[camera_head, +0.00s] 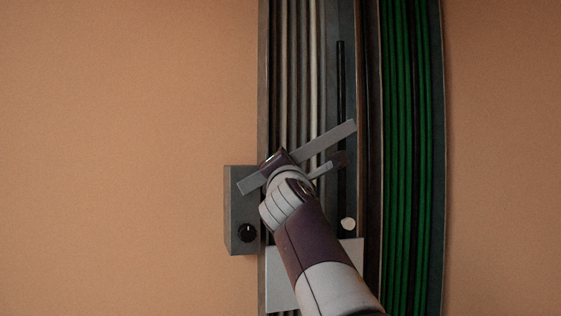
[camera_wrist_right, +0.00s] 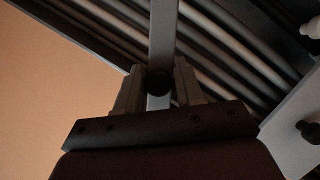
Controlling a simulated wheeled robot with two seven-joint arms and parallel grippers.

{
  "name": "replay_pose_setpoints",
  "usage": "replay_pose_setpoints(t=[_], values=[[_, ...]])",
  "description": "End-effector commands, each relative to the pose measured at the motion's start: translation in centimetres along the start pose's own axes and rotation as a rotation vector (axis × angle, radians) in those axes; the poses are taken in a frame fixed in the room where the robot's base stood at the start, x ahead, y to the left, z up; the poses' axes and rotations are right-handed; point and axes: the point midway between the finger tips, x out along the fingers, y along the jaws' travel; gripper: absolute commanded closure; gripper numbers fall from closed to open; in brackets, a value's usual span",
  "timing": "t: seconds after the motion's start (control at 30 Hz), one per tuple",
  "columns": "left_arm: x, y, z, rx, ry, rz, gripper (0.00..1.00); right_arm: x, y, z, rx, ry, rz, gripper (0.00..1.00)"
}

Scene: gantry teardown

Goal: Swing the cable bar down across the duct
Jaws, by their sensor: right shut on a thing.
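The cable bar (camera_head: 328,138) is a flat light-grey strip. In the head view it lies tilted over the duct (camera_head: 264,60), its right end higher than its left. My right gripper (camera_head: 284,168) is over the left half of the bar, and my wrist hides part of it. In the right wrist view the bar (camera_wrist_right: 163,30) runs down between the two fingers of my right gripper (camera_wrist_right: 158,84), which is shut on it. A dark round knob (camera_wrist_right: 158,82) shows on the bar between the fingers. My left gripper is not in view.
Grey cables (camera_head: 292,60) run along the duct, with green cables (camera_head: 408,120) to the right. A grey box (camera_head: 238,205) with a black knob (camera_head: 247,232) stands at the left edge. A pale plate (camera_head: 280,275) crosses below. The orange surface on both sides is clear.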

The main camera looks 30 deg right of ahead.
Motion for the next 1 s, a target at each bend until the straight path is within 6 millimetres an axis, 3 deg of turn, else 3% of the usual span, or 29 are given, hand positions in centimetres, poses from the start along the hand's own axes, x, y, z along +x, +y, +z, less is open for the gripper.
replay_pose_setpoints(t=[0.03, 0.4, 1.0], values=[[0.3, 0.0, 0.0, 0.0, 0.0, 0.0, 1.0, 0.2, -1.0, -0.8, 0.028, 0.008, -0.028, 1.0], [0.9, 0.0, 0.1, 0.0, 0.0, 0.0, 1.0, -0.2, -3.1, -1.7, 0.29, 0.007, -0.136, 1.0], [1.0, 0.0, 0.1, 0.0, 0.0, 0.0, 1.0, -0.6, -4.0, -2.3, 0.433, 0.005, -0.193, 1.0]])
